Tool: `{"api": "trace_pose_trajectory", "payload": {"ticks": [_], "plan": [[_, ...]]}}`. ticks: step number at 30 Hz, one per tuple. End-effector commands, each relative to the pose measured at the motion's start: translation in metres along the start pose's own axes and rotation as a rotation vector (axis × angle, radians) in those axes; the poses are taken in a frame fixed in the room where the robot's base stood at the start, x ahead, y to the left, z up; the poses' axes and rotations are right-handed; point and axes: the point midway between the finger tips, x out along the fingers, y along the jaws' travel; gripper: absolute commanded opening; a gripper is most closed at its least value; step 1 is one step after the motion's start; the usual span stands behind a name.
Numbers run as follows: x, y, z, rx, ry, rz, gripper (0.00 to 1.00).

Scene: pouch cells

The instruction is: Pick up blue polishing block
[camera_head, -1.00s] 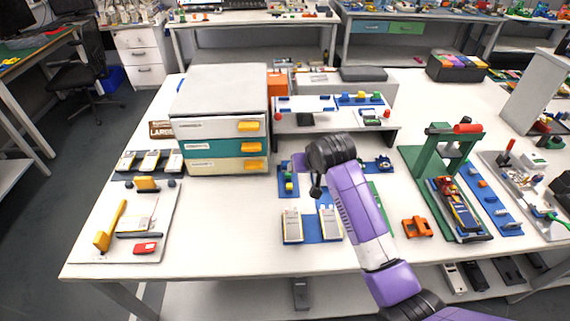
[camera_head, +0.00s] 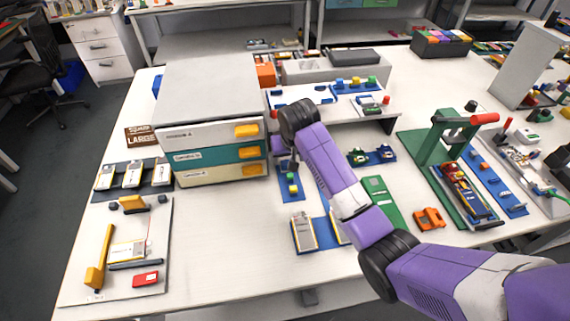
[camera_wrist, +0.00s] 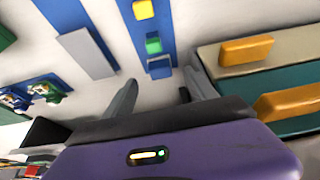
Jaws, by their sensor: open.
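My gripper (camera_wrist: 160,78) is open and empty, above the mat's far end. In the head view my gripper (camera_head: 284,158) is partly hidden by my wrist.
A drawer cabinet (camera_head: 215,90) with yellow handles stands close left of my gripper. A raised shelf (camera_head: 320,118) is behind it. A blue tray with pouch cells (camera_head: 304,232) lies in front, and a green press (camera_head: 440,155) stands right.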

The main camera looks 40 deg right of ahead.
Motion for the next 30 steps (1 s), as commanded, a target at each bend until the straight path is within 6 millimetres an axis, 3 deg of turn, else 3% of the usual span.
{"api": "trace_pose_trajectory", "payload": {"ticks": [11,20,23,30], "plan": [[0.046,-0.001,0.001,0.000,-0.001,0.002,0.65],[0.052,-0.001,0.001,0.001,0.001,0.000,0.65],[0.052,-0.001,0.001,0.001,0.001,0.000,0.50],[0.052,-0.001,0.001,0.001,0.001,0.000,0.03]]}}
